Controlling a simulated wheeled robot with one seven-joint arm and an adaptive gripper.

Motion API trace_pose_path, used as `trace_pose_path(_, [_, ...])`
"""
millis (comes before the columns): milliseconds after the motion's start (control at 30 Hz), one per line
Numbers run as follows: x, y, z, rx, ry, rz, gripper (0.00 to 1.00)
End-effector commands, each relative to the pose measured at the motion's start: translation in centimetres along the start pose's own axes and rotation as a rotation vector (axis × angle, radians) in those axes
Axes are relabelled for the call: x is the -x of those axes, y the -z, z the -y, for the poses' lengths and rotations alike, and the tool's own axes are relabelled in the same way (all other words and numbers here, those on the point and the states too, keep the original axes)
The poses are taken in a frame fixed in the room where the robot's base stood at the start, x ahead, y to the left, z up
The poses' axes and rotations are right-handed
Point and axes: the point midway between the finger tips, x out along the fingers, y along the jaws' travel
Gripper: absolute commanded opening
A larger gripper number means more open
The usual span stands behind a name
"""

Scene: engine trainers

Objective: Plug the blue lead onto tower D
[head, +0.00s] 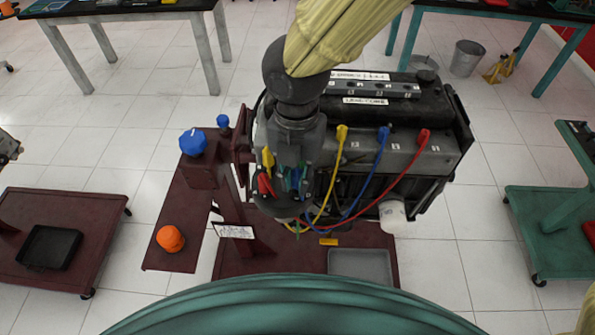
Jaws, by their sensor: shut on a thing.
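My gripper (291,182) points down at the near left end of the engine (400,150). It is shut on what appears to be the blue boot of the blue lead (362,190); its fingers and body hide most of the grip. The lead's other blue end (383,134) stands on the engine top, between the yellow and red ones. A yellow boot (268,157) and a red boot (265,184) show just left of my gripper. The towers below are mostly hidden, and I cannot read a D or tell whether the held boot touches a tower.
The yellow lead (331,182) and red lead (398,180) loop close to the blue one. A grey tray (360,264), a white label card (233,230) and an orange object (170,239) are on the dark red stand. A white cylinder (392,216) sits at the engine's lower right.

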Motion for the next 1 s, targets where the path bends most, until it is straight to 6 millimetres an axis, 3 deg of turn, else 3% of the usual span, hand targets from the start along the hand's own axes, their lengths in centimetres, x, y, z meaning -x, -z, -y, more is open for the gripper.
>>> trace_pose_path(1000, [-0.81, 0.00, 0.02, 0.000, 0.001, 0.000, 0.01])
